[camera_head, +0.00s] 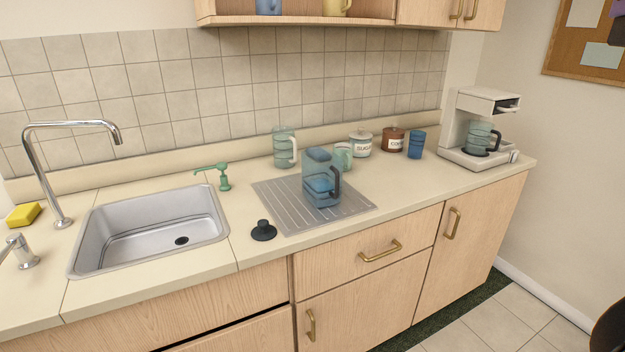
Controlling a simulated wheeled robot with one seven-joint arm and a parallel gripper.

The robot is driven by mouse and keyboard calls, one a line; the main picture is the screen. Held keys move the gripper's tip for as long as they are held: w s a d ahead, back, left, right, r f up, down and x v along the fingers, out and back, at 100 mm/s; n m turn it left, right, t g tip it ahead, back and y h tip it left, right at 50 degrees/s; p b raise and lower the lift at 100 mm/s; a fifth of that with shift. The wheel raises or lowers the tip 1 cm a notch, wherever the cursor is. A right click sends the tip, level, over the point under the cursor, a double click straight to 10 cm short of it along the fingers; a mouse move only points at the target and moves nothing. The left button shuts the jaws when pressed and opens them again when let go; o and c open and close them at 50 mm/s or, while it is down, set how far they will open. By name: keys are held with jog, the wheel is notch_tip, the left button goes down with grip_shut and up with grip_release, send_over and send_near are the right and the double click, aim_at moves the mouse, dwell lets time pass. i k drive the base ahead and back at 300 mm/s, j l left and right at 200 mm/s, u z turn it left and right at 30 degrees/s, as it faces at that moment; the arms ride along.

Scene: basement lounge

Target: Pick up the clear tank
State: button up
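A see-through, blue-tinted tank (320,170) with a dark handle on its right side stands upright on the ribbed metal drainboard (278,205). It looks partly filled with something blue. A clear greenish pitcher (283,147) with a pale handle stands behind it to the left, near the backsplash. My gripper is not in view.
A green mug (343,156) stands close behind the tank. Further right are a sugar jar (361,144), a brown jar (391,142), a blue tumbler (416,145) and a coffee maker (475,155). A black stopper (263,231) lies left of the drainboard, near the sink (150,235).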

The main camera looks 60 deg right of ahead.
aim_at(322, 169)
jog(key=i+j+z, duration=0.7)
jog(key=j+z, duration=0.2)
jog(key=z, duration=0.8)
